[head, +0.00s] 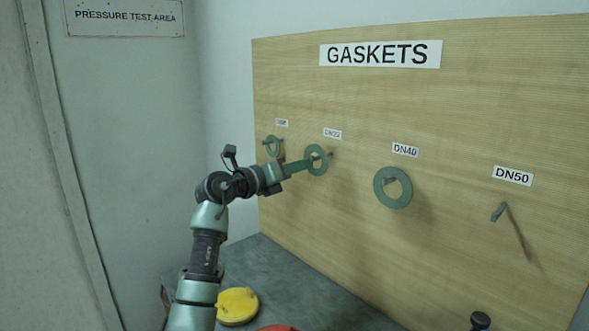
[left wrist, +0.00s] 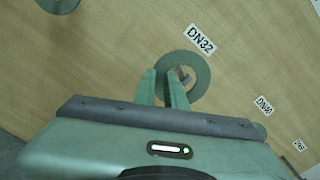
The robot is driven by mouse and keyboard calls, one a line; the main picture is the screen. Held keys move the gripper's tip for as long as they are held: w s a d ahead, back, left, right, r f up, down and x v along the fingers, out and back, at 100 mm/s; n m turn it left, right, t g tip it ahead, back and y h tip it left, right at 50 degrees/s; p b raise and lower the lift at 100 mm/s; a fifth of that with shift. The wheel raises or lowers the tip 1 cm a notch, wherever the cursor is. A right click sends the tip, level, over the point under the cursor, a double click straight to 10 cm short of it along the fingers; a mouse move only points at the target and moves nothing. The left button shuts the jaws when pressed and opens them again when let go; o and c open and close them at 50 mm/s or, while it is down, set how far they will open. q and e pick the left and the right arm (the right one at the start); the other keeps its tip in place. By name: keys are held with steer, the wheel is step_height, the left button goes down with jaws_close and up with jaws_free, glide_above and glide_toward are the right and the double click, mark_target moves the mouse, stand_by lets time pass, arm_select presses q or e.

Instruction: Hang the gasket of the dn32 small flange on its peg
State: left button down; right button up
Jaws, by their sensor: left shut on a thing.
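The gasket is a flat green ring (head: 319,171) in front of the wooden board, under the DN32 label (head: 332,133). It also shows in the left wrist view (left wrist: 203,75). The DN32 peg (left wrist: 183,75) shows through the ring's hole, so the ring appears to be around it. I cannot tell whether the ring rests on the peg. My left gripper (head: 304,165) is shut on the ring's left edge; its two fingers (left wrist: 163,82) also show in the left wrist view. My right gripper is not in view.
A smaller green ring (head: 268,146) hangs on the left peg, close to my left gripper. A larger green ring (head: 405,193) hangs under DN40. The DN50 peg (head: 499,212) is bare. A yellow disc (head: 237,305) lies on the grey surface (head: 300,280) below.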

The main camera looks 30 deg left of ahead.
arm_select(q)
steer(key=shift+w+d+f, duration=0.2)
steer(key=shift+w+f, duration=0.05)
steer(key=shift+w, duration=0.3)
steer(key=shift+w+d+f, duration=0.15)
steer(key=shift+w+f, duration=0.1)
steer(key=shift+w, duration=0.25)
steer(key=c, duration=1.4)
jaws_free()
steer(key=shift+a, duration=0.1)
